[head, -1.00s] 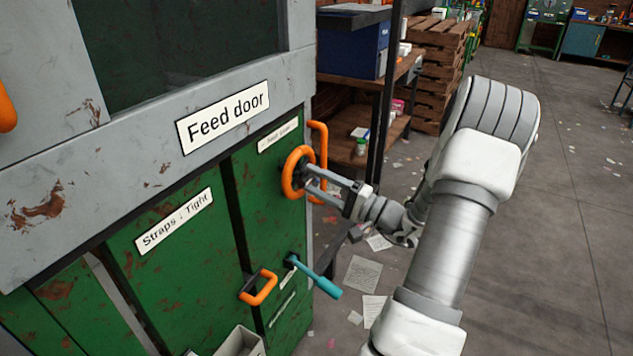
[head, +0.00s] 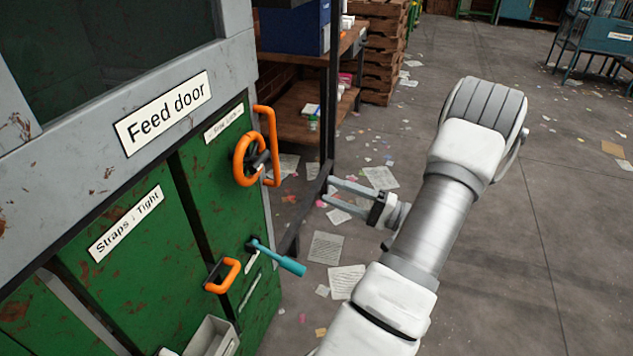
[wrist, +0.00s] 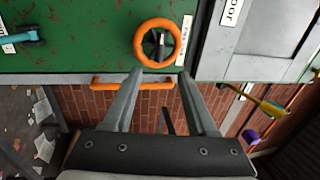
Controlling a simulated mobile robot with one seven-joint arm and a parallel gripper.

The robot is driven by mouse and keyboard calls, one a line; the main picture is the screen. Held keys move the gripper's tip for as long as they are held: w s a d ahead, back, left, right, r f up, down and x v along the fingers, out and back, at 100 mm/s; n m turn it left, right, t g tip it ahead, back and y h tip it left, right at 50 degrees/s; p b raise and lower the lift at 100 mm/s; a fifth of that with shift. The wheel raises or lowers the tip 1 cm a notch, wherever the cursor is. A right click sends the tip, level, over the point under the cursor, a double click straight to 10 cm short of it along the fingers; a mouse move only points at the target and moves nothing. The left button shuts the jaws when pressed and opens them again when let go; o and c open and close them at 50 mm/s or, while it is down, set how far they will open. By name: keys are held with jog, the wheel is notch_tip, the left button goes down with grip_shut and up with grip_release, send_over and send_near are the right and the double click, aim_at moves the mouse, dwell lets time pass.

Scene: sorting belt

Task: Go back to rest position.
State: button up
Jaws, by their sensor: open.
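My gripper (head: 335,191) is open and empty in the head view, out to the right of the green cabinet, with a clear gap to it. Its two fingers also show in the wrist view (wrist: 160,85), spread apart, with the orange wheel (wrist: 158,43) beyond the tips. In the head view the orange wheel (head: 243,160) sits on the green panel (head: 215,180) below the "Feed door" sign (head: 163,112). My arm reaches up from the bottom of the head view and bends back toward the cabinet.
An orange bar handle (head: 272,145) stands beside the wheel. A teal lever (head: 280,259) and an orange pull handle (head: 222,275) stick out lower down. A shelf (head: 305,115) stands behind. Papers lie on the floor (head: 490,270), which is open to the right.

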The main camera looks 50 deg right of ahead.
jog(key=shift+s+d+f, duration=0.1)
jog(key=shift+s+d, duration=0.1)
jog(key=shift+s, duration=0.2)
dwell(0.3)
